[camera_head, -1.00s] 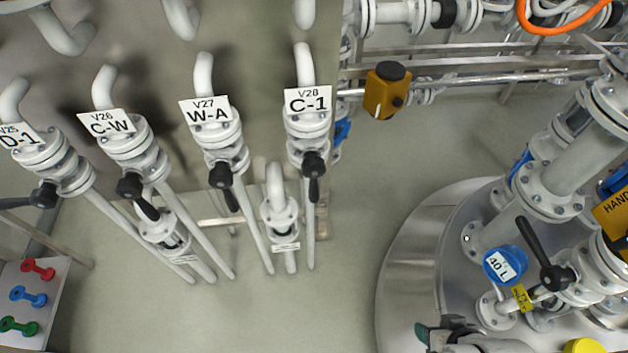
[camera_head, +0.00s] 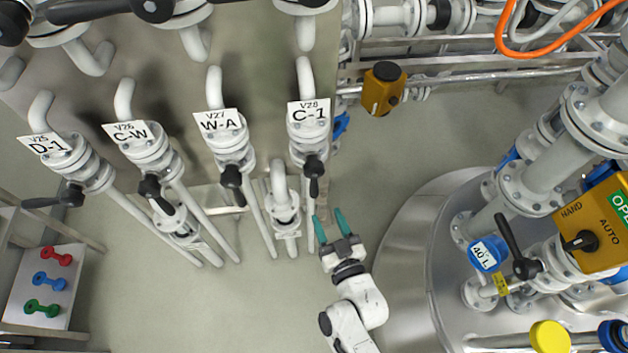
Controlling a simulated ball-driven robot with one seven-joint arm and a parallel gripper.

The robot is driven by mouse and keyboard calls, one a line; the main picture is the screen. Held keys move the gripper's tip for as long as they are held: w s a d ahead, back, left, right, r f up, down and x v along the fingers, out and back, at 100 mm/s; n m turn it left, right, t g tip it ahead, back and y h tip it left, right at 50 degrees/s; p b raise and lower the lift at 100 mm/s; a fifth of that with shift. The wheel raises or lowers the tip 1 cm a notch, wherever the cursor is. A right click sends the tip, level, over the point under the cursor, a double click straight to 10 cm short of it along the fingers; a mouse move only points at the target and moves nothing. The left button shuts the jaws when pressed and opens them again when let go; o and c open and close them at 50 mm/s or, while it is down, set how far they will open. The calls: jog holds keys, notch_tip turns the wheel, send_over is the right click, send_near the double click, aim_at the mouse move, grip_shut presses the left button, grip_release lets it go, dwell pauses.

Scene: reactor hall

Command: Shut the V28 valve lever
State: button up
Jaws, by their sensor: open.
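The V28 valve (camera_head: 310,144) is a grey flanged valve on a vertical pipe, under a white tag (camera_head: 308,113) reading "V28 C-1". Its black lever (camera_head: 314,178) hangs from the valve's front and points down in the picture, roughly along the pipe. My gripper (camera_head: 329,222) has two teal fingers, open and empty. It is below the lever in the picture, with the fingers pointing up toward it and a visible gap between them and the lever tip. Part of the pipe below V28 is beside the left finger.
Valves V27 (camera_head: 232,150), V26 (camera_head: 150,155) and V25 (camera_head: 85,168) stand in a row to the left, with black levers. A yellow box (camera_head: 383,90) is on the rail at upper right. A round steel vessel (camera_head: 405,285) stands at right. Open floor lies between.

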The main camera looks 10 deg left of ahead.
aim_at(315, 190)
jog(key=b+x, duration=0.2)
jog(key=x, duration=0.8)
jog(key=shift+w+a, duration=0.15)
jog(key=shift+w, duration=0.2)
jog(key=shift+c, duration=0.2)
grip_shut()
